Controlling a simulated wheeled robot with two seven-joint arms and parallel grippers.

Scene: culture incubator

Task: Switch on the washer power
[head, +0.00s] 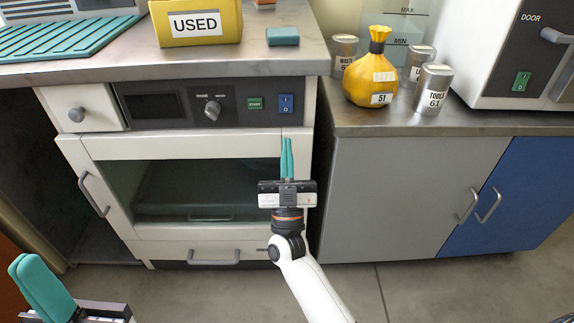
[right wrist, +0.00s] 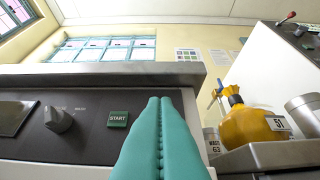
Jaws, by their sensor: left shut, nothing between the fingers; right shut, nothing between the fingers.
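The washer (head: 110,147) is built in under the left counter, with a dark control panel (head: 150,122) along its top. A blue rocker switch (head: 286,104) sits at the panel's right end, beside a green START button (head: 255,104); its position is too small to tell. My right gripper (head: 287,142) is shut and empty, its teal fingertips pointing up below the blue switch in the head view. In the right wrist view the shut fingers (right wrist: 160,101) hide the switch, right of the START button (right wrist: 118,119). My left gripper (head: 24,262) is shut and empty at lower left.
The panel also has a knob (head: 212,109) and a dark display (head: 154,107). A yellow USED bin (head: 199,35) stands on the counter above. A yellow bag (head: 371,75) and metal tins (head: 433,90) stand on the right counter. A white machine with a green switch (head: 521,81) is farther right.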

